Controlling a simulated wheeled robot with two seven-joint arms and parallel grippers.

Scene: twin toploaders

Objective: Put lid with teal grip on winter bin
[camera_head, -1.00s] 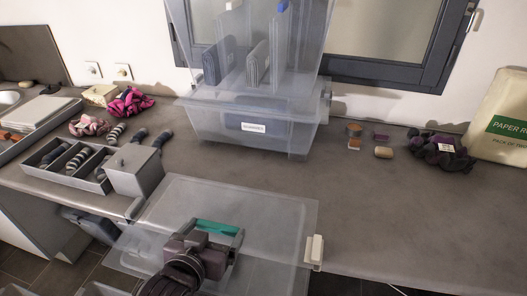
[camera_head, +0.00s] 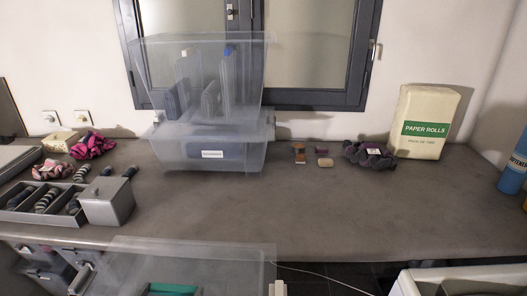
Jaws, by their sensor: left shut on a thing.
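The clear lid (camera_head: 205,262) is at the bottom edge of the head view, in front of the counter. Its teal grip (camera_head: 172,289) is partly cut off by the frame. Only the tips of my left gripper (camera_head: 174,292) show there, shut on the teal grip; the rest is out of frame. Two clear bins are stacked at the back of the counter. The lower bin (camera_head: 252,156) has a small white label (camera_head: 212,154) too small to read. The upper bin (camera_head: 150,75) holds upright grey items. I cannot tell which is the winter bin. My right gripper is not in view.
At left are a divided sock tray (camera_head: 20,217), a grey box (camera_head: 107,205) and pink cloths (camera_head: 92,146). Small blocks (camera_head: 325,162), a dark scrunchie (camera_head: 370,155) and a paper rolls pack (camera_head: 424,125) stand right of the bins. The front middle counter is clear.

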